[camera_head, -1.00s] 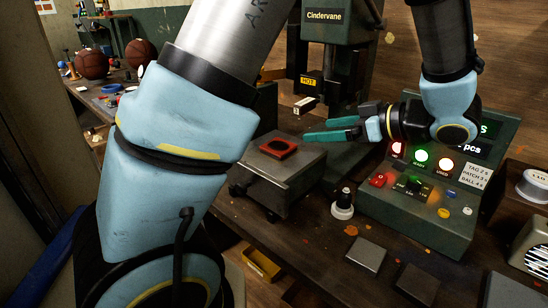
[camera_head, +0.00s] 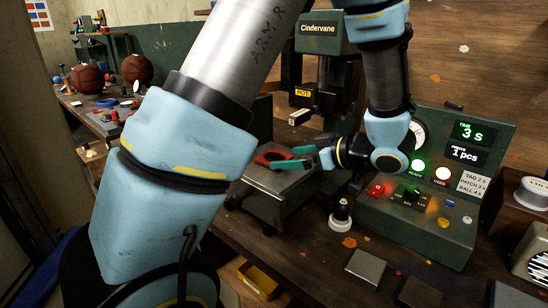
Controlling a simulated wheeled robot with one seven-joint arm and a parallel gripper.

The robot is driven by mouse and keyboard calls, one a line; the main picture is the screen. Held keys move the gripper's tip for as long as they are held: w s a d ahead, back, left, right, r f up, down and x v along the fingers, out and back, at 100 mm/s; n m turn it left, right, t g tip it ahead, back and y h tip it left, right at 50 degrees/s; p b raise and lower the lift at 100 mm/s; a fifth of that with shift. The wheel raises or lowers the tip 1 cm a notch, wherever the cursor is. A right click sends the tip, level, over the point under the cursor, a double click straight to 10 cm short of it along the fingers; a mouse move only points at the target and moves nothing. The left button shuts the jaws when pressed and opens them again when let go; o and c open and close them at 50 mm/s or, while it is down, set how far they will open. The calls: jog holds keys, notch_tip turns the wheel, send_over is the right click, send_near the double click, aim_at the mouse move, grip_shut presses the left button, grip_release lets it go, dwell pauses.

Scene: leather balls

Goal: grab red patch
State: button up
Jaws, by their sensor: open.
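The red patch (camera_head: 268,157) lies on top of the grey metal block of the press (camera_head: 278,182), with a dark middle and a red rim. My gripper (camera_head: 281,158) reaches in from the right with its two teal fingers apart. One fingertip shows at the patch's near side and the other at its far right side, so the fingers partly cover it. I cannot tell whether either finger touches the patch.
The green Cindervane press (camera_head: 322,32) stands behind the block. A green control box (camera_head: 430,190) with lit lamps stands at the right. A black-knobbed stamp (camera_head: 341,215) and a flat metal plate (camera_head: 366,267) sit in front.

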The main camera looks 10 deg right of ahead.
aim_at(278, 159)
jog(key=shift+x, duration=1.55)
jog(key=shift+c, duration=0.2)
jog(key=c, duration=1.1)
